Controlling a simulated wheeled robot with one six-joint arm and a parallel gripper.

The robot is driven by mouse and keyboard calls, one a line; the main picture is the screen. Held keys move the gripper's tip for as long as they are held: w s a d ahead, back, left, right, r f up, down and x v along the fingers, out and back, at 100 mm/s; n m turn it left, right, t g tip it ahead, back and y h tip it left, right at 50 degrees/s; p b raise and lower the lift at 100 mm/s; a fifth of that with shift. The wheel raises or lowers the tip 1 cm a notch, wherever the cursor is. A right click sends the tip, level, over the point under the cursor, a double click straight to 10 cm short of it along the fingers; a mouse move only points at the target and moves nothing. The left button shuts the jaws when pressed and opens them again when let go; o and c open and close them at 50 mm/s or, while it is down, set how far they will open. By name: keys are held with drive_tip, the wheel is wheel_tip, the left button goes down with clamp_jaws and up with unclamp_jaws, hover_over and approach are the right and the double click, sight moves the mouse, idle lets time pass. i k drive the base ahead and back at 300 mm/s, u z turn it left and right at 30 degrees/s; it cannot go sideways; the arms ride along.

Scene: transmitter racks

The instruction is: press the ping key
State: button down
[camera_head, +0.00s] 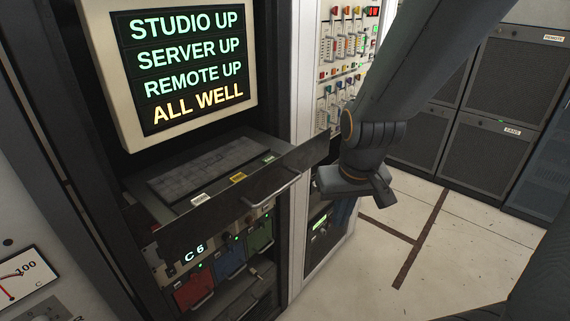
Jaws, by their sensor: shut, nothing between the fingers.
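A pulled-out keyboard drawer (285,188) sticks out of the rack below the screen. Its dark keyboard (208,167) lies flat toward the back. Along the front are three small labelled pieces: a white one (201,198), a yellow one (238,178) and a green-and-white one (268,158). Their lettering is too small to read, so I cannot tell which is the ping key. My gripper (342,216) is shut and empty, pointing down to the right of the drawer and apart from it. Its fingertips are dark and partly hard to make out.
The screen (190,63) reads STUDIO UP, SERVER UP, REMOTE UP, ALL WELL. Below the drawer are red (193,290), blue (230,262) and green (260,236) modules. A switch panel (343,45) stands behind my arm. Dark cabinets (490,150) stand at right; the floor (455,235) before them is open.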

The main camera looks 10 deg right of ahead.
sight(240, 176)
drive_tip(key=z, duration=1.55)
drive_tip(key=i, duration=0.25)
drive_tip(key=z, duration=1.7)
drive_tip(key=i, duration=0.25)
drive_tip(key=u, duration=4.7)
